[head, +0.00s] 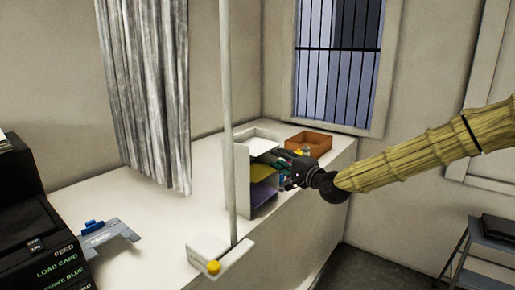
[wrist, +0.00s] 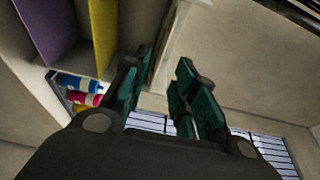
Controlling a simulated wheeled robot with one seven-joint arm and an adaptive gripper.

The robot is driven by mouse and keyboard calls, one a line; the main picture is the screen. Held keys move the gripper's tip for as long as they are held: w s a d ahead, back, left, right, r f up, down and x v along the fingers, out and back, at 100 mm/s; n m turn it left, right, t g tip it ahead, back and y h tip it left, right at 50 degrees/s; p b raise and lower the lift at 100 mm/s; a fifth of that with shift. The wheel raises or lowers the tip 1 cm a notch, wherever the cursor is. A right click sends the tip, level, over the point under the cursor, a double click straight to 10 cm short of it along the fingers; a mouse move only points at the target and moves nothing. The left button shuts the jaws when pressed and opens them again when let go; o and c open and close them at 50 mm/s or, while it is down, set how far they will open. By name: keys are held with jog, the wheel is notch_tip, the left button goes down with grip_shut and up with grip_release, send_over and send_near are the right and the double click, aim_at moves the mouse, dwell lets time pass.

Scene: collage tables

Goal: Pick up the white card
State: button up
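A pale upright rack (head: 243,190) stands on the counter and holds a purple card (head: 263,196), a yellow card (head: 262,173) and a white sheet-like surface (head: 263,146) at its top. I cannot tell for sure whether that is the white card. My gripper (head: 285,168) is at the rack's right side, near the yellow level. In the wrist view my gripper (wrist: 167,60) is open, its two green-and-black fingers apart. A pale edge (wrist: 166,40) shows beyond the gap; I cannot tell whether it is card or rack. The purple card (wrist: 46,30) and yellow card (wrist: 103,32) are to the left.
An orange-brown tray (head: 308,143) is behind my gripper. A thin pole on a base with a yellow button (head: 214,267) stands in front of the rack.

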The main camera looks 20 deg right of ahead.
aim_at(262, 148)
jog(key=shift+p+x, duration=2.4)
jog(key=shift+x, duration=2.9)
jog(key=shift+r, duration=0.1)
grip_shut()
